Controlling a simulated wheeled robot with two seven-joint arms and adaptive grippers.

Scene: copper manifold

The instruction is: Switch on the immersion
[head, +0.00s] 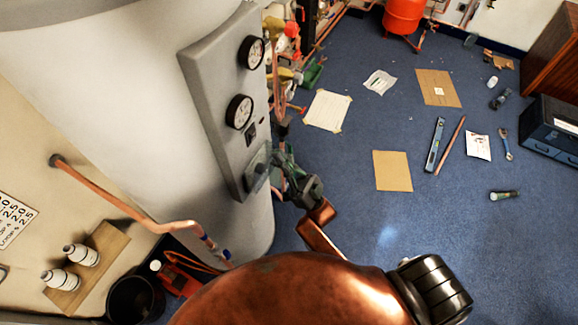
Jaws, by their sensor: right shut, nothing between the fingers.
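A grey control panel (215,75) is fixed to the side of a tall white cylinder (140,110). It carries two round dials, an upper one (251,52) and a lower one (239,111). A small dark rocker switch (251,134) sits below the dials. A grey switch box (257,168) is at the panel's lower end. My right gripper (274,164) is shut and empty, its fingertips close beside the switch box. I cannot tell whether they touch it, and the fingers partly hide it. The switch position is not readable. My left gripper is not in view.
Copper pipes and valves (290,75) stand behind the panel's right edge. A copper pipe (135,210) runs along the cylinder's lower left. A black bucket (135,298) stands below. Cardboard sheets (392,171), a spirit level (435,144) and a toolbox (552,128) lie on the blue floor.

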